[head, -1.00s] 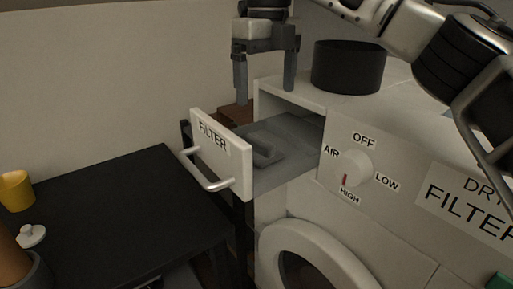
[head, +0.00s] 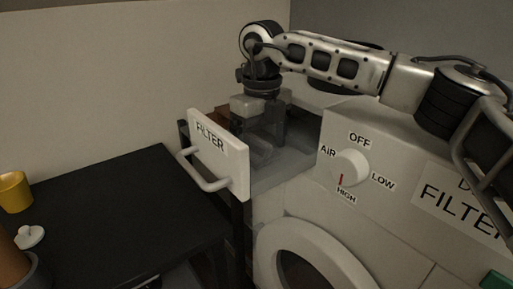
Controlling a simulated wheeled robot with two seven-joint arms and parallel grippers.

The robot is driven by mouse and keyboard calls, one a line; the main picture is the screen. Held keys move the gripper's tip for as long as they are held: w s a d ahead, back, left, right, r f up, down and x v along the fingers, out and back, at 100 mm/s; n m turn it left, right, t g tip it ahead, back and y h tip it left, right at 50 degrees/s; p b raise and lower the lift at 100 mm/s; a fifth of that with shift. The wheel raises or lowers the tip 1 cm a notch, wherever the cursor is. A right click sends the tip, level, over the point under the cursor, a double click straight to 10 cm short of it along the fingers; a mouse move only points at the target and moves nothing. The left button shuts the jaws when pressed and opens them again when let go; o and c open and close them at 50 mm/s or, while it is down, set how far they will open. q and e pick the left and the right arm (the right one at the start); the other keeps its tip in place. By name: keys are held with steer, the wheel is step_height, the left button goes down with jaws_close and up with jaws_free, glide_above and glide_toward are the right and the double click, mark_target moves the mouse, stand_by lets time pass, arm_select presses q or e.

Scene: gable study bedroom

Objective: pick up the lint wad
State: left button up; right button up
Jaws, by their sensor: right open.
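The filter drawer (head: 232,166), a white front with a bar handle and the word FILTER, stands pulled out of the white dryer. My right gripper (head: 261,146) points down into the drawer, just behind its front, with its jaws open. A grey patch low between and around the fingers (head: 262,157) looks like the lint wad, but the fingers and the drawer front hide most of it. I cannot tell whether the fingers touch it. My left gripper is not in view.
The dryer has a white knob (head: 348,167) pointing to HIGH and a round door (head: 312,262) below. A black table (head: 120,205) at left holds a yellow cup (head: 14,192) and a small white object (head: 29,236). A dark round pot stands behind my arm.

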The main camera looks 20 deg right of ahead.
steer(key=c, duration=1.1)
steer(key=shift+o, duration=0.2)
steer(key=shift+r, duration=0.15)
